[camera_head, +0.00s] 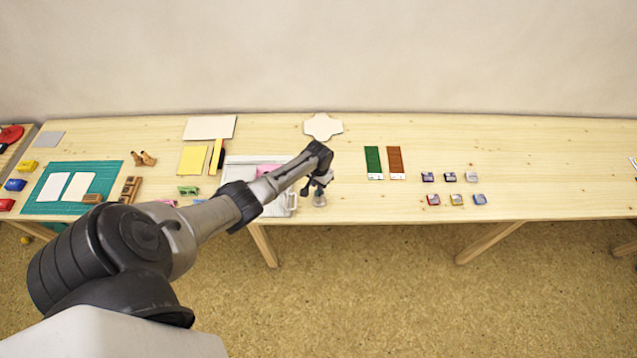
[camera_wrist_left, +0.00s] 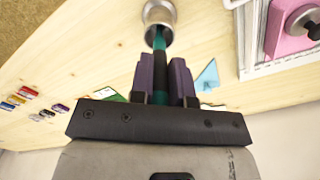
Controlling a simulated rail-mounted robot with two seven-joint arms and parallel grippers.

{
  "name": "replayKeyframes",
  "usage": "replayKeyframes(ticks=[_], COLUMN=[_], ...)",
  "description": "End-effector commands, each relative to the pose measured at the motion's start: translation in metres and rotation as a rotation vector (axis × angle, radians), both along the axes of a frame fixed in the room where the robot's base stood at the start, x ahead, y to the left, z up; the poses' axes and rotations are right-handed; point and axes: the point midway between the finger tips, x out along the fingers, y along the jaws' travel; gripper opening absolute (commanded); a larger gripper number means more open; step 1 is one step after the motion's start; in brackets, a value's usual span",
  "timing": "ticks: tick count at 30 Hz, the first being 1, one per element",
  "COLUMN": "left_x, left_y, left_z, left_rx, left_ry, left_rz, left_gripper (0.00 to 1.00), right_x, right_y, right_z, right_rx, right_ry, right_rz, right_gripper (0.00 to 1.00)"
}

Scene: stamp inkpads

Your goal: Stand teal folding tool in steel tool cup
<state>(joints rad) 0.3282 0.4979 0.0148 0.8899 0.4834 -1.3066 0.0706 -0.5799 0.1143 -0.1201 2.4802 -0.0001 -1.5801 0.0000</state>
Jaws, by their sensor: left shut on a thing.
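My left gripper (camera_head: 318,184) is shut on the teal folding tool (camera_wrist_left: 159,44), which shows between the purple finger pads in the left wrist view. The steel tool cup (camera_wrist_left: 159,12) is just beyond the fingertips. The tool's far end overlaps the cup's mouth and seems to reach inside it; how deep, I cannot tell. In the head view the cup (camera_head: 319,201) stands near the table's front edge, right under the gripper, and the tool is hard to make out. My right gripper is not in view.
A white tray (camera_head: 291,207) with a pink item (camera_head: 267,171) lies left of the cup. Green (camera_head: 373,160) and brown (camera_head: 395,160) strips and several small inkpads (camera_head: 450,177) lie to the right. A pale blue triangle (camera_wrist_left: 208,77) lies near the cup.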

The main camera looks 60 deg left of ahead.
Motion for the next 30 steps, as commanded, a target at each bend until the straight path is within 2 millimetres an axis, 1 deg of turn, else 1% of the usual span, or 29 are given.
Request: replayKeyframes(ticks=[1, 2, 11, 17, 20, 23, 26, 30], left_x=[0.0, 0.0, 0.0, 0.0, 0.0, 0.0, 0.0, 0.0], left_y=[0.0, 0.0, 0.0, 0.0, 0.0, 0.001, 0.001, 0.001], left_z=[0.0, 0.0, 0.0, 0.0, 0.004, 0.014, 0.031, 0.059], left_rx=[0.0, 0.0, 0.0, 0.0, 0.0, 0.001, 0.001, 0.002], left_ry=[0.0, 0.0, 0.0, 0.0, -0.001, -0.002, -0.003, -0.003], left_rz=[0.0, 0.0, 0.0, 0.0, 0.0, -0.001, -0.002, -0.003], left_gripper=[0.0, 0.18, 0.47, 0.47, 0.47, 0.47, 0.47, 0.47], right_x=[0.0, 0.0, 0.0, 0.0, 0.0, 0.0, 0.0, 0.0], right_y=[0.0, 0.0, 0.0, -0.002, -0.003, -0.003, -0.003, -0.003], right_z=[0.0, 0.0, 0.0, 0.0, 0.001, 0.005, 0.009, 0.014], right_rx=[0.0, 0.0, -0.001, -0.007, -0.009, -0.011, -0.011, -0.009], right_ry=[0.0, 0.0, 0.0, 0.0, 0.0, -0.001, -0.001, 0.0], right_rz=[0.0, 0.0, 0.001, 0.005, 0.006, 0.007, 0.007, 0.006], right_gripper=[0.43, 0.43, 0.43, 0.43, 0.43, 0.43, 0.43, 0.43])
